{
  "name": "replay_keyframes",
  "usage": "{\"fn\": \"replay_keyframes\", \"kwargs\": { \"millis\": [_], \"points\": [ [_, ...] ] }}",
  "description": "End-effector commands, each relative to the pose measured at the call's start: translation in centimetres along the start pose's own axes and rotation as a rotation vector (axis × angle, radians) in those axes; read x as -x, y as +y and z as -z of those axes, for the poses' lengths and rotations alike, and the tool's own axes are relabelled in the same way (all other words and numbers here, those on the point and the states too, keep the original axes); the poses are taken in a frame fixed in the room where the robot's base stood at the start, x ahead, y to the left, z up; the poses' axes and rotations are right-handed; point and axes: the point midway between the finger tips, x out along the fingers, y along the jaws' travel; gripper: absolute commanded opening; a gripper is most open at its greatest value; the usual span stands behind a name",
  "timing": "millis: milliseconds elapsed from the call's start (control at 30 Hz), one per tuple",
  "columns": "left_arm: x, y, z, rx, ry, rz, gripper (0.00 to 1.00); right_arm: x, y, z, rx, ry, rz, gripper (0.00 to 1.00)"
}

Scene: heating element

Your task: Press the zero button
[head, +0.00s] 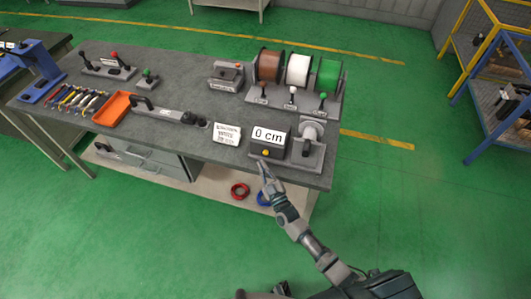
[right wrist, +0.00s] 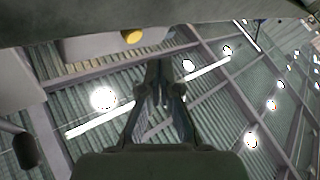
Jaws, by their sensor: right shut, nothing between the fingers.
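A grey box with a white display reading "0 cm" (head: 268,136) stands near the front edge of the workbench. A round yellow button (head: 265,153) sits low on its front side. The yellow button also shows at the top of the right wrist view (right wrist: 132,36). My right gripper (head: 263,167) is just in front of and below the button, pointing up towards the box. In the right wrist view its fingers (right wrist: 160,75) are together and empty, to the right of the button and apart from it in the picture. My left gripper is not in view.
Brown, white and green spools (head: 297,68) stand behind. Red (head: 240,190) and blue rings lie on the shelf below.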

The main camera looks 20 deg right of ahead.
Motion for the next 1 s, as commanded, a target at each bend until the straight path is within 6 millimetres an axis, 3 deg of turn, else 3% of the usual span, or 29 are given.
{"fn": "replay_keyframes", "kwargs": {
  "millis": [333, 1000],
  "points": [
    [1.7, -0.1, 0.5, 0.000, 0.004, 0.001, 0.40, 2.0, -1.4, 1.7, 0.000, 0.001, 0.000, 0.00],
    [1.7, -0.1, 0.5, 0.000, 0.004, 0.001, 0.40, 2.2, -1.6, 1.6, 0.001, 0.001, 0.000, 0.00]
  ]
}}
